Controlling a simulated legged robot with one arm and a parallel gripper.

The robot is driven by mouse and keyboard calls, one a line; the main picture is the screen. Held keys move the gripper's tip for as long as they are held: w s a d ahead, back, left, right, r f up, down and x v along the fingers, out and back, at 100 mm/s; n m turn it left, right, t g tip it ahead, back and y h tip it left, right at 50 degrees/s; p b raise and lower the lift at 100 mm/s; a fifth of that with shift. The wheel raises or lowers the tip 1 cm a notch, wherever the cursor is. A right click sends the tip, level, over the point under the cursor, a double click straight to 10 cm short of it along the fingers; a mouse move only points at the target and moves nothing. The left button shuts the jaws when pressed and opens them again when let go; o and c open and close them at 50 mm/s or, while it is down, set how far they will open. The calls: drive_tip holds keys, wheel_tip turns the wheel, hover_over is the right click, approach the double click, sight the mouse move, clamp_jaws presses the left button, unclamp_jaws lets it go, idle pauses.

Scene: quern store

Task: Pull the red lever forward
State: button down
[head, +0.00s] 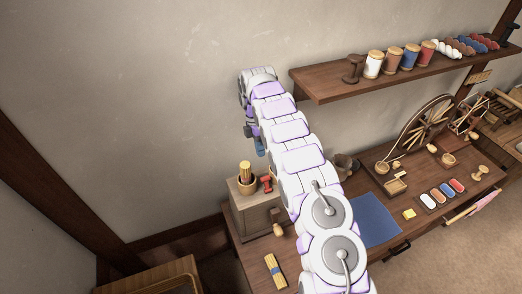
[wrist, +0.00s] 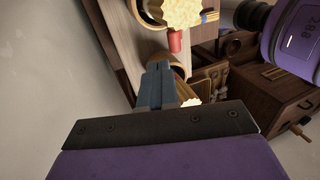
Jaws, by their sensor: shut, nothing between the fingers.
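The red lever (head: 266,184) shows as a small red piece at the grey-brown wooden box (head: 258,215) on the left end of the workbench. In the wrist view a red piece (wrist: 175,41), likely the same lever, shows just beyond my fingertips. My gripper (head: 260,151) is above and slightly left of the lever in the head view. Its blue-grey fingers (wrist: 157,68) are together and empty. I see a gap between the fingers and the lever in the head view. The lever's base is hard to make out.
A cup of yellow sticks (head: 246,175) stands on the box, left of the lever. A bundle of yellow sticks (head: 276,271) and a blue mat (head: 372,220) lie on the workbench. A shelf (head: 345,88) with several spools is on the wall to the right. Bare wall is left of my arm.

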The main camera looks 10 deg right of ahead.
sight(266, 180)
drive_tip(key=shift+x, duration=4.2)
drive_tip(key=shift+s+r+t, duration=0.4)
drive_tip(key=shift+s+t, duration=0.1)
drive_tip(key=shift+t, duration=0.3)
drive_tip(key=shift+s+d+r, duration=0.1)
drive_tip(key=shift+s, duration=0.1)
drive_tip(key=shift+s+d+r+t+y, duration=0.15)
drive_tip(key=shift+s+t, duration=0.25)
drive_tip(key=shift+t, duration=0.2)
drive_tip(key=shift+s+a+r+t+y, duration=0.15)
drive_tip(key=shift+s+t, duration=0.25)
drive_tip(key=shift+t, duration=0.2)
drive_tip(key=shift+s+d+r+t+y+b, duration=0.1)
drive_tip(key=shift+s+d+t+y+b, duration=0.1)
drive_tip(key=shift+s+t+b, duration=0.65)
drive_tip(key=shift+s+d+r+t+y+b, duration=0.1)
drive_tip(key=shift+s+d+t+y+b, duration=0.1)
drive_tip(key=shift+s+t+b, duration=0.65)
drive_tip(key=shift+s+d+f, duration=0.1)
drive_tip(key=shift+s+d, duration=0.05)
drive_tip(key=shift+s, duration=0.25)
drive_tip(key=shift+r, duration=0.9)
